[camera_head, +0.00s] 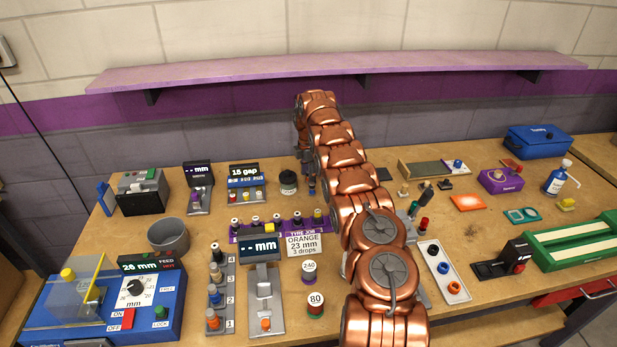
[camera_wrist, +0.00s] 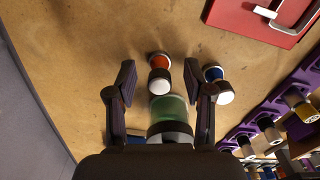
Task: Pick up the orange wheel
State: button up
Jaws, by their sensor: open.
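In the wrist view, a small orange wheel (camera_wrist: 159,61) with a white end lies ahead of my gripper, in the gap between its fingertips. My gripper (camera_wrist: 158,78) is open, with one dark finger on each side. The fingers do not visibly touch the orange wheel. A greenish cylinder with a grey band (camera_wrist: 168,112) sits between the fingers, nearer the palm. A blue wheel (camera_wrist: 217,75) with a white end is just right of the right finger. In the head view my copper arm covers part of the bench, and I cannot make out this orange wheel there.
A purple rack (camera_wrist: 270,125) of several wheels is on the right in the wrist view, and a red panel with a handle (camera_wrist: 272,16) is at upper right. In the head view, a dark jar (camera_head: 288,183) and a gap gauge (camera_head: 246,183) stand left of my arm.

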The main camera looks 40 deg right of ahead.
jog(key=shift+c, duration=0.4)
grip_shut()
jog(key=shift+r, duration=0.1)
